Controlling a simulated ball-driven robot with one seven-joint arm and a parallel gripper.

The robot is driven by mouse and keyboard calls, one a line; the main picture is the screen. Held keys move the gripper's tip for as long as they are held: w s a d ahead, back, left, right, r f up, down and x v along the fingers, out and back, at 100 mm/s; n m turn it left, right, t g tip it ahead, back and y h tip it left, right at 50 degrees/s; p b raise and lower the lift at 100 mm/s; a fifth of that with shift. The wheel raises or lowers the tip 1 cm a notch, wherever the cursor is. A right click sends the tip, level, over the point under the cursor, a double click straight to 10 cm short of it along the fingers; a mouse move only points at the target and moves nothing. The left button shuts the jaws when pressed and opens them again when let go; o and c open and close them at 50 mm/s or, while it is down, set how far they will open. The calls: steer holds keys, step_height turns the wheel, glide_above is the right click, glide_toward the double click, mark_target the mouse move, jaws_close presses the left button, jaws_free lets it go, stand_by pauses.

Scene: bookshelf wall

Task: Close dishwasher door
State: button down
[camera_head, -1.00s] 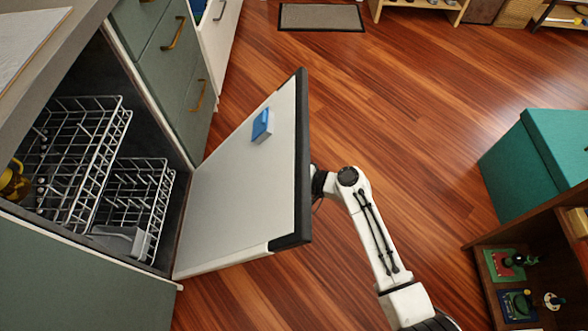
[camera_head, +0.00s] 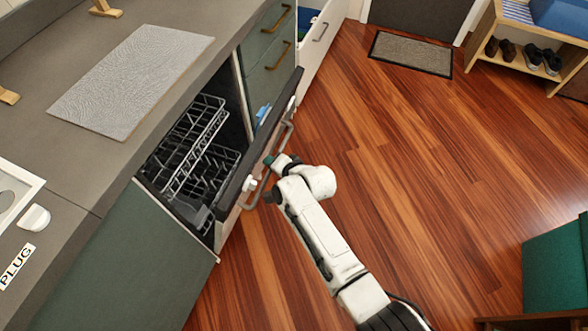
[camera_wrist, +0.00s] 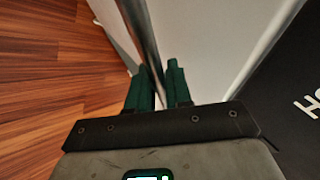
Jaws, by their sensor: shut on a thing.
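A long metal handle (camera_head: 285,132) runs along the door's outer face, and in the wrist view the bar (camera_wrist: 143,32) passes between my fingers. My gripper (camera_head: 268,162) is on the outer side of the door, shut on the handle. Its green fingertips (camera_wrist: 162,80) sit on either side of the bar. Wire racks (camera_head: 200,130) show inside the dishwasher. The contact is small in the head view.
A grey counter (camera_head: 60,55) with a textured mat (camera_head: 132,80) lies above the dishwasher. Green drawers (camera_head: 268,75) stand beyond it, and a white drawer front (camera_head: 320,45) is pulled out. A teal box (camera_head: 556,268) stands at lower right. The wooden floor (camera_head: 420,170) between is clear.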

steer(key=w+a+r+h+b, duration=0.1)
steer(key=a+b, duration=0.3)
steer(key=a, duration=0.4)
steer(key=w+a+r+h+b, duration=0.1)
steer(key=w+a+r+b, duration=0.2)
steer(key=a, duration=0.5)
steer(key=shift+w+r+n+g+b, duration=0.15)
steer(key=shift+w+n+g+b, duration=0.2)
steer(key=shift+w+b, duration=0.25)
steer(key=shift+a+r, duration=0.15)
steer(key=c, duration=1.4)
jaws_free()
steer(key=shift+a, duration=0.1)
steer(key=shift+r, duration=0.2)
steer(key=d+p+v, duration=0.1)
steer(key=p+v, duration=0.4)
steer(key=v, duration=0.5)
steer(key=shift+d+f+p, duration=0.15)
steer(key=shift+f+p, duration=0.1)
steer(key=shift+p, duration=0.1)
